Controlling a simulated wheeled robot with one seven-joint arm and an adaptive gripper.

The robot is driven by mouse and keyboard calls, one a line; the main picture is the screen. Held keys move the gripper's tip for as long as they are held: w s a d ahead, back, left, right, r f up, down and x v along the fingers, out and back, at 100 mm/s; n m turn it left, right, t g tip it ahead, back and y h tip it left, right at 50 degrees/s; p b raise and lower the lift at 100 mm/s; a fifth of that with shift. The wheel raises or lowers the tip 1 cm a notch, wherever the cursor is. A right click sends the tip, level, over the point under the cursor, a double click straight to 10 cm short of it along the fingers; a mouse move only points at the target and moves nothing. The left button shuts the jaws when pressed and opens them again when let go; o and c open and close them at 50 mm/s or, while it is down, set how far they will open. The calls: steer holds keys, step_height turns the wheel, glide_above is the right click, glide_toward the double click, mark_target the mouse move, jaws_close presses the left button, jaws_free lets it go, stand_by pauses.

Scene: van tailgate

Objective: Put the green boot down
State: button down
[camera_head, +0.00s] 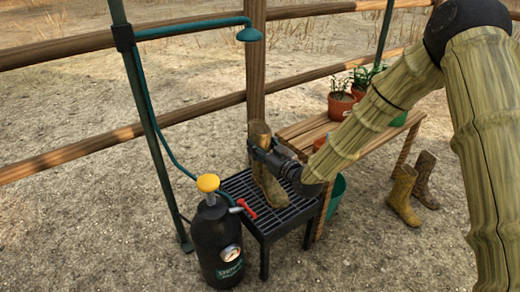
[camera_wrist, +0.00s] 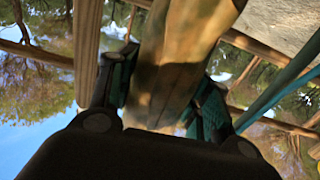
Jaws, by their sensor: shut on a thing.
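A muddy olive-brown boot (camera_head: 268,178) stands roughly upright at the black grated stand (camera_head: 236,184), with its sole at or just above the slats; I cannot tell whether it touches. Any green on it is hard to make out. My gripper (camera_head: 262,149) is shut on the boot's shaft, coming in from the right. In the wrist view the blurred boot shaft (camera_wrist: 168,65) fills the space between the two fingers of my gripper (camera_wrist: 160,95).
A wooden bench (camera_head: 310,129) with potted plants (camera_head: 340,100) adjoins the stand on the right. Two other boots (camera_head: 403,197) stand on the ground. A black pressure sprayer (camera_head: 217,240) stands in front of the grate. A green shower pipe (camera_head: 150,130) rises at left.

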stand_by(0.3)
steer(key=c, duration=0.7)
jaws_free()
steer(key=shift+f, duration=0.1)
steer(key=shift+r, duration=0.2)
steer(key=shift+p+v, duration=2.25)
steer(key=shift+v, duration=3.75)
